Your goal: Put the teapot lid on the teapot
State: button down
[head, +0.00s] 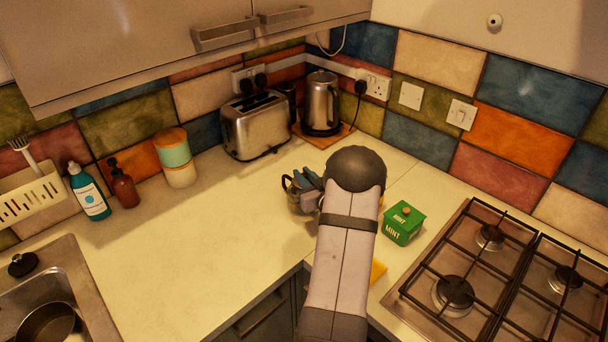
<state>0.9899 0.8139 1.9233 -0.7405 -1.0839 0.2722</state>
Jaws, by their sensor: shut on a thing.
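My gripper (309,181) is over the counter near the corner, at the end of my arm, which hides much of it. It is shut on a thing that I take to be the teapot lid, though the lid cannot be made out. The teapot (297,204) seems to be the glassy vessel with a dark curved handle just left of my arm. It stands on the counter, mostly hidden. My gripper is at its top in the picture; I cannot tell whether the lid touches it.
A green mint tin (404,224) stands right of my arm, near the gas hob (500,270). A toaster (256,124) and kettle (321,103) stand behind. Bottles (89,192) and a canister (175,158) line the wall. The left counter is clear up to the sink (62,287).

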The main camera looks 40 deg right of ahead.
jog(key=shift+f, duration=0.2)
jog(key=c, duration=1.7)
grip_release()
jog(key=shift+o, duration=0.2)
jog(key=shift+r, duration=0.15)
jog(key=shift+r, duration=0.15)
jog(key=shift+s, duration=0.35)
jog(key=b+v, duration=0.4)
jog(key=v, duration=0.7)
jog(key=shift+a, duration=0.2)
